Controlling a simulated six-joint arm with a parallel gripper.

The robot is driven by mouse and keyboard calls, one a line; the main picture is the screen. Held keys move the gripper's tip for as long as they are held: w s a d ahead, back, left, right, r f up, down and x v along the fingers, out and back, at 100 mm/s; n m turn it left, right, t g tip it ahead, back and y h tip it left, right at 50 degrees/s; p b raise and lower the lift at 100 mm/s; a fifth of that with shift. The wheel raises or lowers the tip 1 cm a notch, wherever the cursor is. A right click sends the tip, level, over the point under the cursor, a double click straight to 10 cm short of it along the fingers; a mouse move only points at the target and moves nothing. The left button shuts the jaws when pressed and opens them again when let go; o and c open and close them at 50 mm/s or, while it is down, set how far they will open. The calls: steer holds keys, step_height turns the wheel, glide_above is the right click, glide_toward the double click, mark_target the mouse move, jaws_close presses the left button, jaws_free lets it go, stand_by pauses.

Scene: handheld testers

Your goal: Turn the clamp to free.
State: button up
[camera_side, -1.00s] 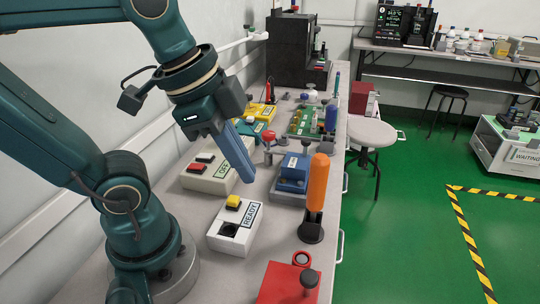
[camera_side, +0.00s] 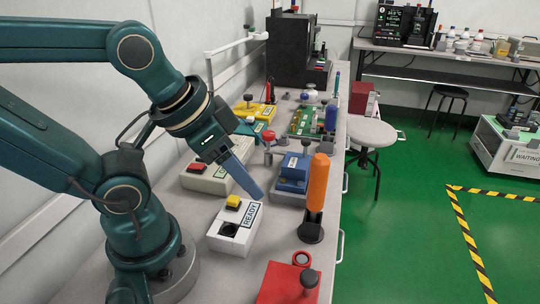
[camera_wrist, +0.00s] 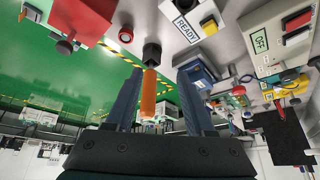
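My gripper (camera_side: 258,195) points down and right, above the bench between the READY box and the blue block. In the wrist view its two blue fingers (camera_wrist: 159,75) stand apart with nothing gripped. An upright orange handle (camera_side: 319,182) on a black foot is to its right, apart from it; it also shows between the fingers, farther off, in the wrist view (camera_wrist: 148,95). A red block (camera_side: 278,286) with a dark knob (camera_side: 309,279) is at the bench's near end. A blue block (camera_side: 293,172) sits behind the handle. No part is labelled clamp, so I cannot tell which it is.
A white READY box (camera_side: 226,237) with a yellow button lies just below and left of the fingers. A beige OFF box (camera_side: 205,182) stands behind it. A green circuit board (camera_side: 306,123) and several small devices are farther back. Bare bench lies in front of the READY box.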

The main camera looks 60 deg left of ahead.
steer(key=shift+o, duration=0.7)
steer(key=shift+w+d+r+m, duration=0.1)
steer(key=shift+w+r+m, duration=0.1)
steer(key=shift+r+m, duration=0.15)
steer(key=w+r+m, duration=0.2)
steer(key=w+r, duration=0.1)
steer(key=w, duration=0.2)
steer(key=n+g, duration=0.1)
steer(key=n, duration=0.2)
glide_above(268, 133)
steer(key=s, duration=0.2)
step_height(268, 133, down, 7)
steer(key=shift+s+x, duration=0.2)
steer(key=shift+x, duration=2)
jaws_close()
